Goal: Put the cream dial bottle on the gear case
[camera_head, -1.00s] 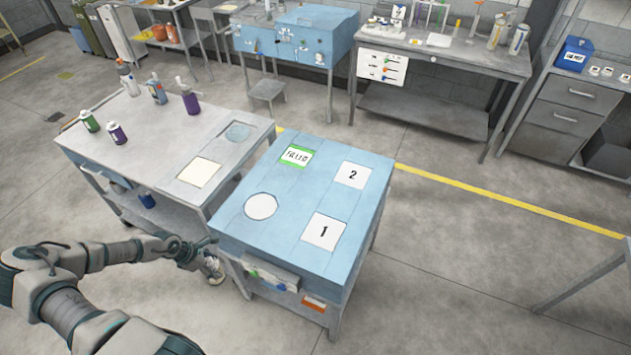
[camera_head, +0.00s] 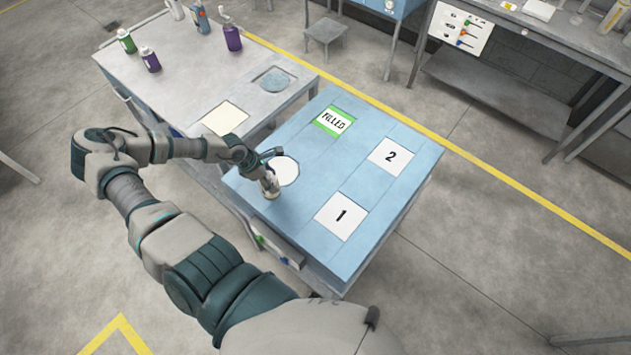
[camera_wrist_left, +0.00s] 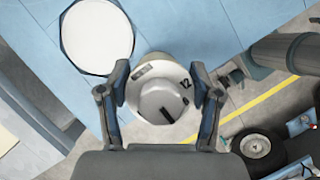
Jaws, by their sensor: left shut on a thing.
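My left gripper (camera_head: 262,170) is shut on the cream dial bottle (camera_head: 271,187), at the left edge of the blue-topped case (camera_head: 310,210), which I take to be the gear case. In the left wrist view the bottle's pale round top (camera_wrist_left: 163,100), with a dark dial mark and the digits 12, sits between the two fingers (camera_wrist_left: 163,95). A white disc (camera_head: 285,171) on the blue top lies just beyond the bottle. I cannot tell whether the bottle touches the top. My right gripper is not in view.
The blue top also bears a green-edged FILLED label (camera_head: 334,122) and white squares marked 2 (camera_head: 391,156) and 1 (camera_head: 341,216). A grey table (camera_head: 190,85) on the left holds several bottles, including a purple one (camera_head: 232,38). The blue top looks otherwise clear.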

